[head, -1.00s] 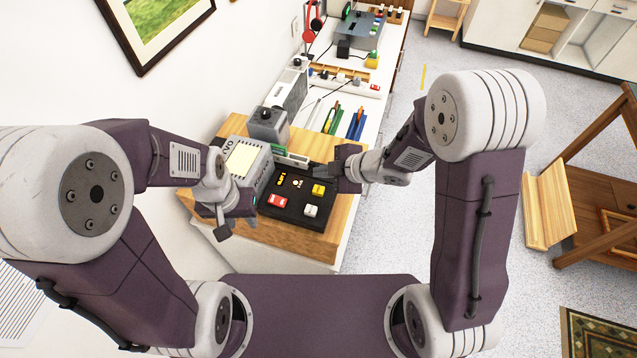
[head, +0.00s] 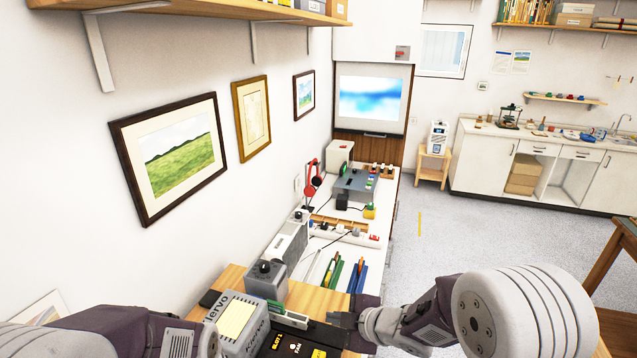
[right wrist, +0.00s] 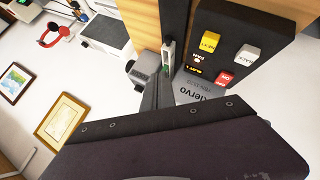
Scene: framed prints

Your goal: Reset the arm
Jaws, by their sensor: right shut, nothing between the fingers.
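My right gripper (head: 338,319) is beside the black button panel (head: 300,342) on the bench. Its fingers are shut and empty. In the right wrist view the shut fingers (right wrist: 163,88) point toward the panel's edge, with the yellow button (right wrist: 209,41), white button (right wrist: 246,52) and red button (right wrist: 224,79) to their right. I cannot tell whether they touch the panel. My left arm enters at the lower left of the head view, and its gripper is below the picture.
The grey servo box (head: 238,319) stands close to my left arm. Framed prints (head: 177,154) hang on the left wall. Open floor (head: 440,235) lies to the right.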

